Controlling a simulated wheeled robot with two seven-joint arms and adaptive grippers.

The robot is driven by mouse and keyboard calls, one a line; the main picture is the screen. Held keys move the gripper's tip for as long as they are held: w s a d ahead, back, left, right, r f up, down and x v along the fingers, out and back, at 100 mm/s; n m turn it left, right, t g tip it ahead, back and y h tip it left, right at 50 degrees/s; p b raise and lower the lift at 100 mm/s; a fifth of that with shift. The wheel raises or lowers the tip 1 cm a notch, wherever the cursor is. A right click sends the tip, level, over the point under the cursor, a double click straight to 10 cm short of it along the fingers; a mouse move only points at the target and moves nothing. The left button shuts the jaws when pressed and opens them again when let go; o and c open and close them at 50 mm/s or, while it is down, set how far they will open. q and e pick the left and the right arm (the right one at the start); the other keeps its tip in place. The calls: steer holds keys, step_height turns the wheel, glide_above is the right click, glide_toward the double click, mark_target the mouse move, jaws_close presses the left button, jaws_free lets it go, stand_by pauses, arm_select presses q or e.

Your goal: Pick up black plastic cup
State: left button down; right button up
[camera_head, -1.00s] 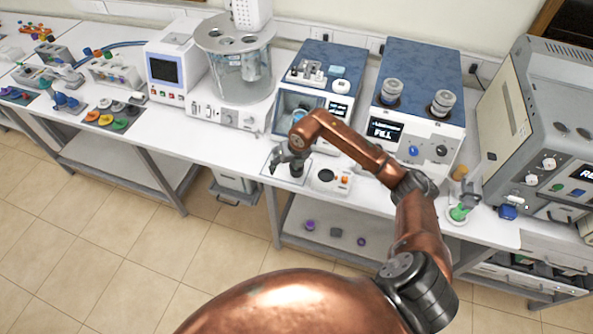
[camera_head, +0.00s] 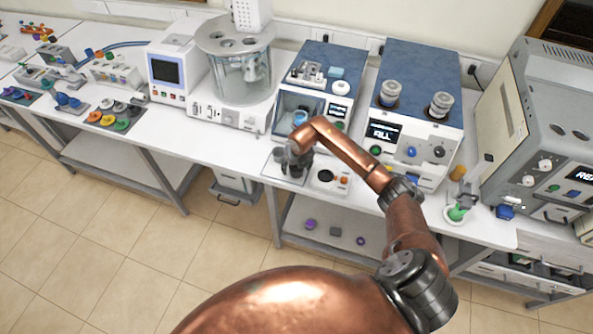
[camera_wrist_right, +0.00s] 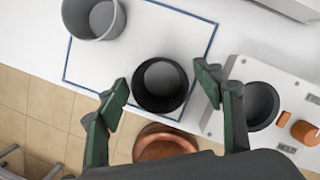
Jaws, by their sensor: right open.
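The black plastic cup (camera_wrist_right: 161,88) stands on a white mat with a blue border (camera_wrist_right: 213,40) in the right wrist view. I look down into its open top. My right gripper (camera_wrist_right: 163,84) is open, with one finger on each side of the cup and a visible gap on both sides. In the head view my right gripper (camera_head: 294,160) is at the mat on the bench, and its fingers largely hide the cup. My left gripper is not in view.
A grey cup (camera_wrist_right: 94,17) stands on the same mat, left of the black cup. A small device with a round dark well and orange knob (camera_wrist_right: 305,131) sits close on the right. The bench's front edge is near. Larger machines (camera_head: 415,110) stand behind.

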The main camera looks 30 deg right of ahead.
steer(key=c, duration=1.1)
steer(key=shift+r, duration=0.1)
